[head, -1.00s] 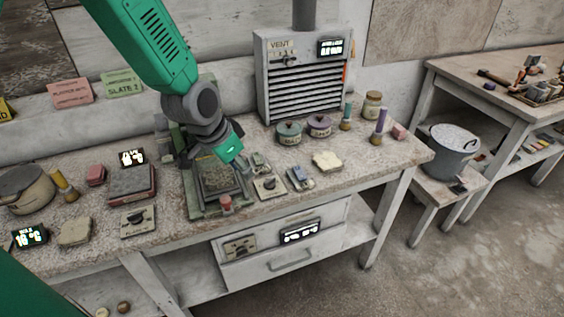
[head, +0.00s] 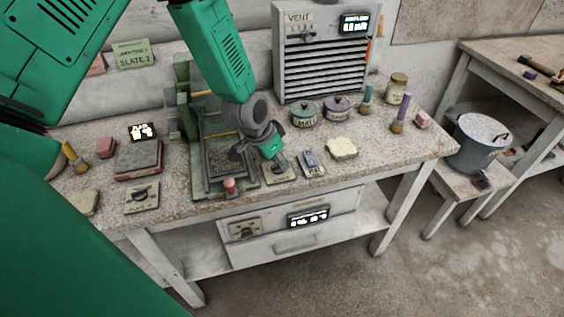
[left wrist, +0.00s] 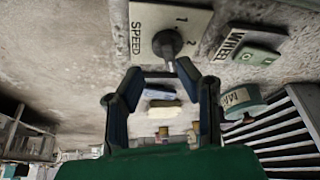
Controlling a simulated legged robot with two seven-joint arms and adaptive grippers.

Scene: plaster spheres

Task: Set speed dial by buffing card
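The speed dial (left wrist: 168,42) is a dark round knob with a lever on a pale plate marked SPEED, 1 and 2, in the left wrist view. In the head view its plate (head: 281,175) lies right of the grey machine bed, partly hidden by my gripper. My left gripper (head: 264,158) is just above this plate. In the left wrist view the gripper's two fingers (left wrist: 158,76) are spread apart, with the knob just beyond their tips and nothing held. Contact cannot be told. I cannot single out a buffing card by name. My right gripper is not in view.
A WHEEL switch (left wrist: 258,54) sits beside the dial. The machine bed (head: 200,180) is left of my gripper; a small blue-grey block (head: 312,160) and a cream lump (head: 342,148) are right. Lidded pots (head: 305,114) and the vent box (head: 322,65) stand behind.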

